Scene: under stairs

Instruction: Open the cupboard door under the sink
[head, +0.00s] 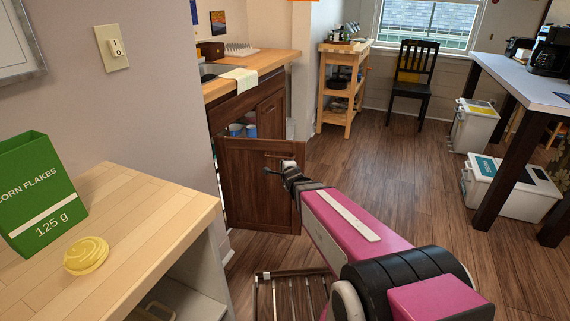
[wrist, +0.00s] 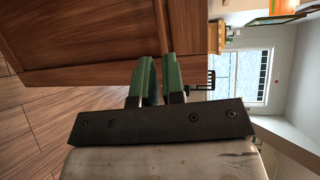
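The brown wooden cupboard door (head: 256,190) under the counter stands swung out from its cabinet, with the interior showing above and behind it. In the wrist view the door panel (wrist: 90,35) fills the upper left, close to the fingertips. My gripper (head: 290,170) is at the door's upper right in the head view, near the handle (head: 276,156). In the wrist view my gripper's green fingers (wrist: 160,62) are a little apart, with a narrow gap and nothing clearly held. Whether they touch the door cannot be told.
Blue and white items (head: 242,130) sit inside the cupboard. A light wooden counter (head: 140,215) with a green cereal box (head: 42,195) stands at the near left. A slatted rack (head: 290,292) is low in front. Open floor lies to the right, before white bins (head: 510,185).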

